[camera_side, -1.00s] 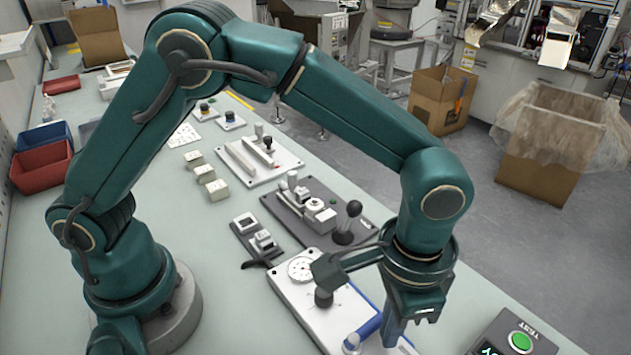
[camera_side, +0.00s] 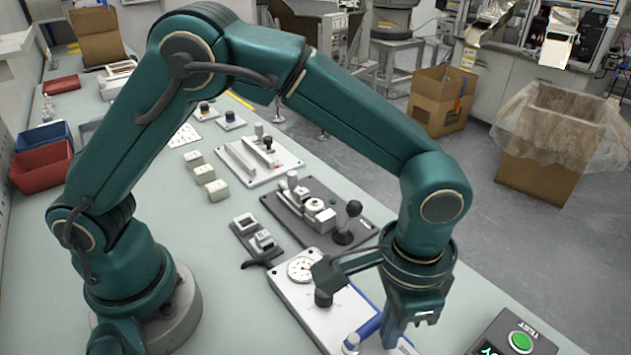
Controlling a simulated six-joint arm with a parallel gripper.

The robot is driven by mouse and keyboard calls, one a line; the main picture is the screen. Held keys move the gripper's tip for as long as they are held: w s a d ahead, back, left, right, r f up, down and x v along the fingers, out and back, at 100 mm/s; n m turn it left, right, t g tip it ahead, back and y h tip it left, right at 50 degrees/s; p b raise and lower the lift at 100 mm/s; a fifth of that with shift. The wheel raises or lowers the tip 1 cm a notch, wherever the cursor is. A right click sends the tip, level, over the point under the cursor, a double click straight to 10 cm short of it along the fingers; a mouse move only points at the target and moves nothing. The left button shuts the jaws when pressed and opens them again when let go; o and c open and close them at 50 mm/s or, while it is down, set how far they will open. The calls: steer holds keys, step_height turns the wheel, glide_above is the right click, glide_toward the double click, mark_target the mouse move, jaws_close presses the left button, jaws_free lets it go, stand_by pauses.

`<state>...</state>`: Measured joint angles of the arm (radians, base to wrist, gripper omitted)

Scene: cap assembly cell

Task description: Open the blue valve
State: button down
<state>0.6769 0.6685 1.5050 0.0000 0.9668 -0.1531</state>
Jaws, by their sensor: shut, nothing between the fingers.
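The blue valve handle (camera_side: 368,327) is on a white panel (camera_side: 302,308) at the bottom middle of the side view. Its visible part slants up to the right from a pale hub (camera_side: 352,341). My gripper (camera_side: 398,338) points down at the right end of the handle and hides that end. The fingers are shut with nothing between them. I cannot tell whether they touch the handle. A round dial gauge (camera_side: 300,269) is on the same panel, at its far end.
A dark plate with a black ball lever (camera_side: 352,210) lies behind. A box with a green button (camera_side: 520,342) is to the right. Bare table lies left of the panel.

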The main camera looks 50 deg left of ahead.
steer(key=shift+f, duration=0.6)
steer(key=shift+r, duration=0.35)
steer(key=shift+a, duration=0.15)
stand_by(0.4)
